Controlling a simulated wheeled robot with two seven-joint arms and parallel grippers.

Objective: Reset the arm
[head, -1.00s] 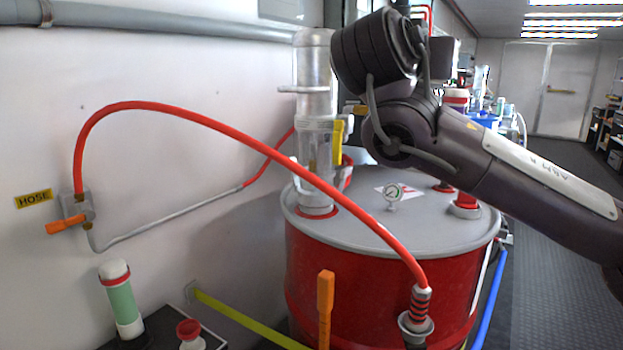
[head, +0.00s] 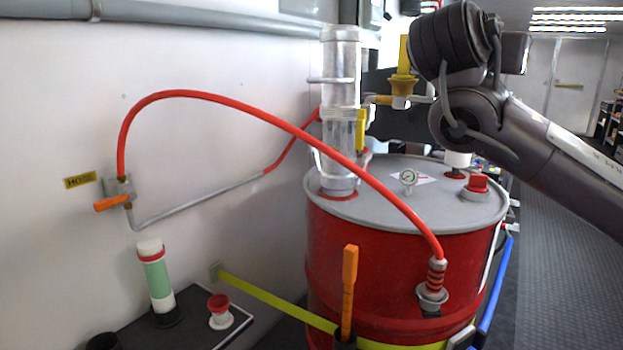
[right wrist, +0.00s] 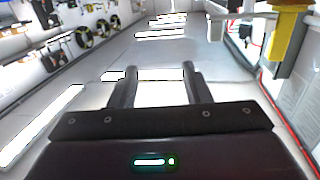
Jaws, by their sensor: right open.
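My right arm (head: 545,140) comes in from the right in the head view, raised above the red drum (head: 400,260), with its forearm bent up. Its gripper fingers do not show in the head view. In the right wrist view my right gripper (right wrist: 160,70) is open, its two dark fingers apart with nothing between them. A yellow-handled valve (head: 402,85) stands just left of the arm's wrist links; a yellow part also shows at upper right in the right wrist view (right wrist: 287,45). My left gripper is in neither view.
A red hose (head: 270,125) arches from the wall valve (head: 115,193) to a fitting on the drum's front. A clear cylinder (head: 340,100) and a gauge (head: 408,177) stand on the drum lid. A green-and-white tube (head: 156,275) stands at lower left. The aisle floor (head: 560,230) at right is clear.

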